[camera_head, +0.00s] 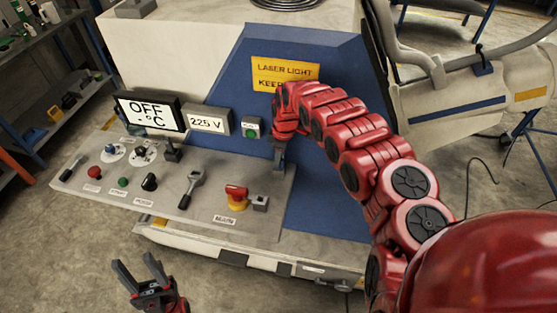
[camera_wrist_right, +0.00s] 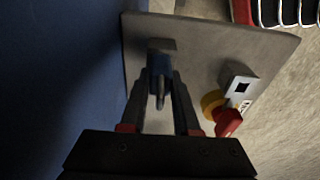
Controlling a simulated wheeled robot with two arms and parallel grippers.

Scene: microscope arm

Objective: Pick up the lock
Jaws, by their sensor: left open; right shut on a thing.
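In the head view my right gripper (camera_head: 280,155) points down at the right end of the control panel (camera_head: 215,228), and the lock is mostly hidden there. I cannot tell whether the lock touches the panel. My left gripper (camera_head: 135,264) is open and empty, low in front of the panel.
The red main switch (camera_head: 236,191) on its yellow base sits left of my right gripper, with a grey holed block (camera_head: 260,203) beside it. Knobs and a lever (camera_head: 191,188) fill the panel's left. A blue machine wall (camera_head: 320,185) stands close to my right arm.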

